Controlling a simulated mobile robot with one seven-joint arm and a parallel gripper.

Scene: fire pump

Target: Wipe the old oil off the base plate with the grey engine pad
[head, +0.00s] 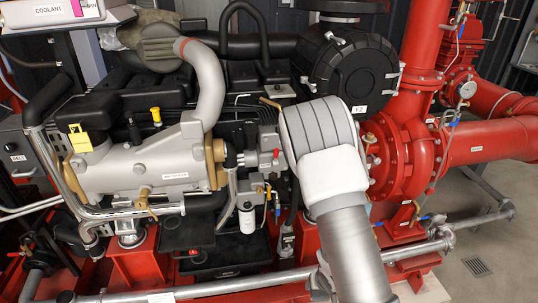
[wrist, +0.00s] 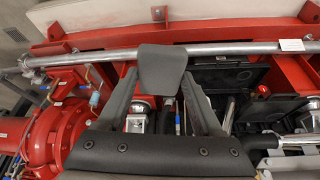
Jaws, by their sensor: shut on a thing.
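My gripper (wrist: 161,88) is shut on the grey engine pad (wrist: 162,62), a dark grey block held between its fingertips in the wrist view. In the head view my arm hides the gripper and the pad. Dark, flat tray-like surfaces lie low below the engine in the head view (head: 230,262), and one shows right of the pad in the wrist view (wrist: 225,75). I cannot tell which surface is the base plate, or make out old oil on it. In the wrist view the pad overlaps the grey pipe; whether it touches anything is unclear.
A long grey pipe (wrist: 225,49) runs along the red frame (wrist: 205,30). The engine (head: 140,165) with its silver pipes stands behind. A red pump (head: 400,160) is at the right. A white filter (head: 246,217) hangs above the trays. Open floor (head: 490,235) shows at the right.

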